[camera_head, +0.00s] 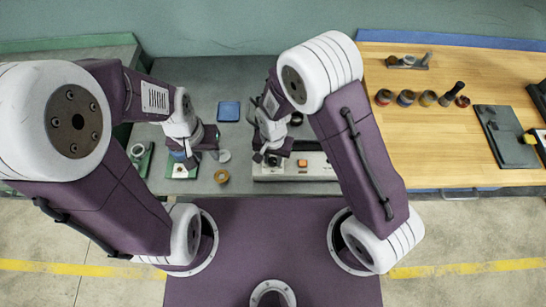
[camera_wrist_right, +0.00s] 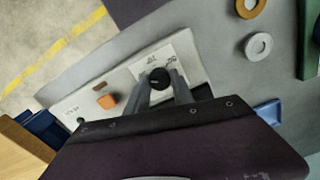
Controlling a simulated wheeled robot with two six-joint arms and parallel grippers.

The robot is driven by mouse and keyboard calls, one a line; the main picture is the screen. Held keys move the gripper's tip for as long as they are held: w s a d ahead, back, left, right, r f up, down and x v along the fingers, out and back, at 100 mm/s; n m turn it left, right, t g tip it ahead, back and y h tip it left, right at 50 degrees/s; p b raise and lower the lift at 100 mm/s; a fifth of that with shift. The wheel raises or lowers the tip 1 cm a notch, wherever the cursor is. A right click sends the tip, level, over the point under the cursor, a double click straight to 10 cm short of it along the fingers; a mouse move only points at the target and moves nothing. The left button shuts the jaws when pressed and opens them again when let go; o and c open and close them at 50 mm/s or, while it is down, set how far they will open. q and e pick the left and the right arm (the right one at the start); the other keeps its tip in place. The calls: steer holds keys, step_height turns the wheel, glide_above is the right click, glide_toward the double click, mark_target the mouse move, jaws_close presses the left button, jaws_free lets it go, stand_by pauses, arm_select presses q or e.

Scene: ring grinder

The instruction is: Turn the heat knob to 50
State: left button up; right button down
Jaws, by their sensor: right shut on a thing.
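A black round heat knob (camera_wrist_right: 159,78) sits on a pale control panel (camera_wrist_right: 195,62) with a printed scale around it, too small to read. My right gripper (camera_wrist_right: 162,86) has its two grey fingers on either side of the knob and is shut on it. In the head view my right gripper (camera_head: 264,152) reaches down to the left end of the panel (camera_head: 318,172), largely hiding the knob. My left gripper (camera_head: 190,157) hangs over the bench left of the panel, near a pale-and-green block (camera_head: 183,171). Its jaw opening is unclear.
An orange button (camera_wrist_right: 107,101) is on the same panel. A brass ring (camera_head: 221,176), a grey ring (camera_head: 224,156) and a blue tray (camera_head: 229,111) lie on the grey bench. The wooden bench (camera_head: 440,140) at right holds several small cylinders and a dark plate (camera_head: 506,140).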

mark_target(273, 161)
steer(key=c, duration=1.1)
jaws_free()
steer(key=shift+s, duration=0.1)
step_height(273, 161, up, 9)
steer(key=shift+r, duration=0.1)
